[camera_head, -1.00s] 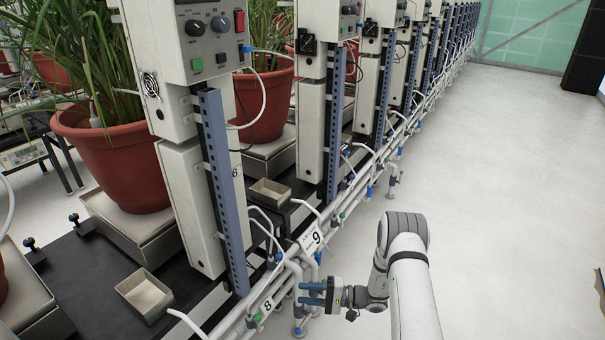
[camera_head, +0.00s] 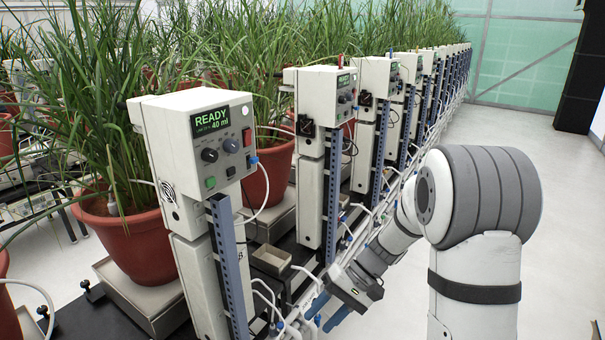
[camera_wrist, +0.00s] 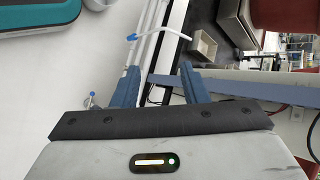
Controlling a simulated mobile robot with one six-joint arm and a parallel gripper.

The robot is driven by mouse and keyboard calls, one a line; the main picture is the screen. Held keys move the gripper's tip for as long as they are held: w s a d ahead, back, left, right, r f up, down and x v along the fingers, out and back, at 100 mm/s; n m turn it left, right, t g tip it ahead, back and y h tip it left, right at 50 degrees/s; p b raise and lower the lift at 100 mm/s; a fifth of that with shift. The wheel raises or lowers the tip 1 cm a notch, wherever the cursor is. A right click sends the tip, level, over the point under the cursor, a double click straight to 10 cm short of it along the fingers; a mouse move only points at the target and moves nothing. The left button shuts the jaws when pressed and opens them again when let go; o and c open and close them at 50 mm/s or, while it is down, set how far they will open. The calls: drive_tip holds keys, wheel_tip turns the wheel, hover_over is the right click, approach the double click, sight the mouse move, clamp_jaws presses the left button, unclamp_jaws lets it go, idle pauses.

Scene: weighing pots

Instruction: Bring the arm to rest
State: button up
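My gripper (camera_head: 325,312) is at the lower middle of the head view, tilted downward beside the white pipes (camera_head: 291,328) along the row of units. It is well below the READY display of the nearest unit. In the wrist view my gripper (camera_wrist: 159,68) shows two blue fingers standing apart with nothing held between them. White pipes with blue-tipped tubes show beyond the fingers. From these views I cannot tell how far the fingertips are from the pipes.
The nearest control unit (camera_head: 195,135) reads READY and 40 ml. Red pots (camera_head: 140,250) with tall grass stand on the left. A small beige tray (camera_head: 271,261) sits between posts.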

drive_tip(key=s+d+r+t+h+p, duration=0.2)
drive_tip(key=s+d+r+p, duration=0.1)
drive_tip(key=r, duration=0.5)
drive_tip(key=s+d+r+t+h+p, duration=0.2)
drive_tip(key=s+d+r+h+p, duration=0.1)
drive_tip(key=s+d+r+p, duration=0.1)
drive_tip(key=s+d+r+t+h+p, duration=0.2)
drive_tip(key=s+r+p, duration=0.3)
drive_tip(key=r, duration=0.6)
drive_tip(key=shift+s+d+r+t+h, duration=0.35)
drive_tip(key=shift+s+d+h, duration=0.4)
drive_tip(key=shift+s, duration=0.4)
